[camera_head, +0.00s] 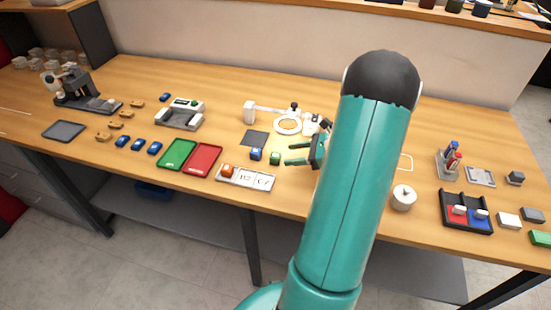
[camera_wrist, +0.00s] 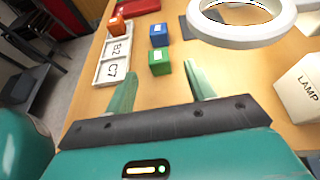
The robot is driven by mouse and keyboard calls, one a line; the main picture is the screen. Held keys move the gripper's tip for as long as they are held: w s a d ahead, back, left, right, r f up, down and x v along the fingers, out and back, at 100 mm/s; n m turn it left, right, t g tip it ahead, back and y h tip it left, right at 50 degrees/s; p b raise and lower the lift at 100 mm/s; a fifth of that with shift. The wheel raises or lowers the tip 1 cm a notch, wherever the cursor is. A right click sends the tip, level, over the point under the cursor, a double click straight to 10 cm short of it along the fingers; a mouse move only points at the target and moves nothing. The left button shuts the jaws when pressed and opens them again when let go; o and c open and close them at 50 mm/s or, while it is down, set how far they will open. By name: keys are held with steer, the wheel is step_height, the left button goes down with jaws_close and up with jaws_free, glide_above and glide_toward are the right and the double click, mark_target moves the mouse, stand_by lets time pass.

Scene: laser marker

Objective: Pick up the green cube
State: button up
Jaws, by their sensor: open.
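The green cube (camera_head: 275,158) sits on the wooden table, just right of a blue cube (camera_head: 256,154) in the head view. In the wrist view the green cube (camera_wrist: 160,62) lies ahead of my fingertips, and the blue cube (camera_wrist: 159,35) stands behind it. My gripper (camera_head: 294,154) is open and empty, with its fingers pointing left toward the green cube. In the wrist view its two green fingers (camera_wrist: 162,77) are spread, and the cube is between their lines but beyond the tips. My arm hides the table to the right of the gripper.
A white labelled tray (camera_head: 247,178) with an orange cube (camera_head: 228,170) lies front left of the cubes. A ring lamp (camera_head: 288,124) stands behind. A red tray (camera_head: 203,159) and a green tray (camera_head: 177,154) lie further left. Bare table surrounds the green cube's front side.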

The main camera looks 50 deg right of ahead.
mark_target(280, 156)
steer(key=x, duration=0.6)
steer(key=shift+w+a+f, duration=0.2)
steer(key=shift+w+a, duration=0.05)
steer(key=shift+w, duration=0.05)
steer(key=c, duration=1)
